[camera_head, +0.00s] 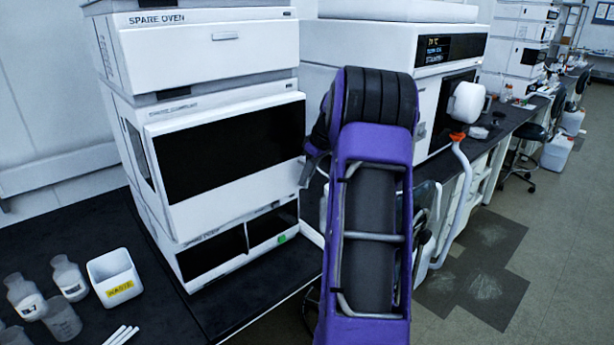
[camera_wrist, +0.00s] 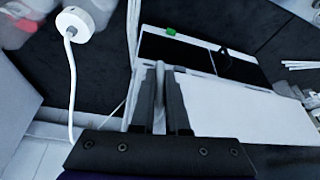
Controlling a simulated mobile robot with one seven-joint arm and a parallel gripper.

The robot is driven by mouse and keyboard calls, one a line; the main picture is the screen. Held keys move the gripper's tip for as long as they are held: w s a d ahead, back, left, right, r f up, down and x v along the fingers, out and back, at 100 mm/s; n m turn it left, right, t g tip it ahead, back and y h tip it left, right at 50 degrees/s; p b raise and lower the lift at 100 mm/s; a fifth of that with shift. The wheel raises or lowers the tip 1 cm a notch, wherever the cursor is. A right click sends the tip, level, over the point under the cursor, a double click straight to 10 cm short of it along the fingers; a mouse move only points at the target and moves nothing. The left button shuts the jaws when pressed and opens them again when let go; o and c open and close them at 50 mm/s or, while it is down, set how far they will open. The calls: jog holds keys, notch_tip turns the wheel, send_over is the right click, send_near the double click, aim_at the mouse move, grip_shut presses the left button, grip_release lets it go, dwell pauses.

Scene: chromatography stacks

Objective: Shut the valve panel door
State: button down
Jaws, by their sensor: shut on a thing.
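The valve panel door appears to be the white front with a large dark window (camera_head: 232,148) in the middle of the left instrument stack. Its front stands proud of the modules above and below; I cannot tell how wide any gap is. In the wrist view, a white panel (camera_wrist: 245,112) of the stack lies right beside my fingers. My gripper (camera_wrist: 160,98) is shut on a slim light-grey bar at this panel's edge, seemingly the door's handle or edge.
A lower module with dark panels and a green button (camera_head: 282,238) sits beneath. On the black bench left are a white waste bin (camera_head: 114,277), bottles (camera_head: 68,277) and white sticks (camera_head: 121,336). Another instrument (camera_head: 447,47) stands right, with a white round-headed part (camera_head: 466,102). Open floor lies at right.

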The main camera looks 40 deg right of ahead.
jog(key=shift+w+r, duration=0.15)
jog(key=shift+w, duration=0.15)
jog(key=c, duration=0.9)
grip_release()
jog(key=shift+w, duration=0.1)
jog(key=v, duration=0.8)
jog(key=p+v, duration=0.1)
jog(key=v, duration=0.8)
jog(key=shift+s+d, duration=0.15)
jog(key=shift+s, duration=0.15)
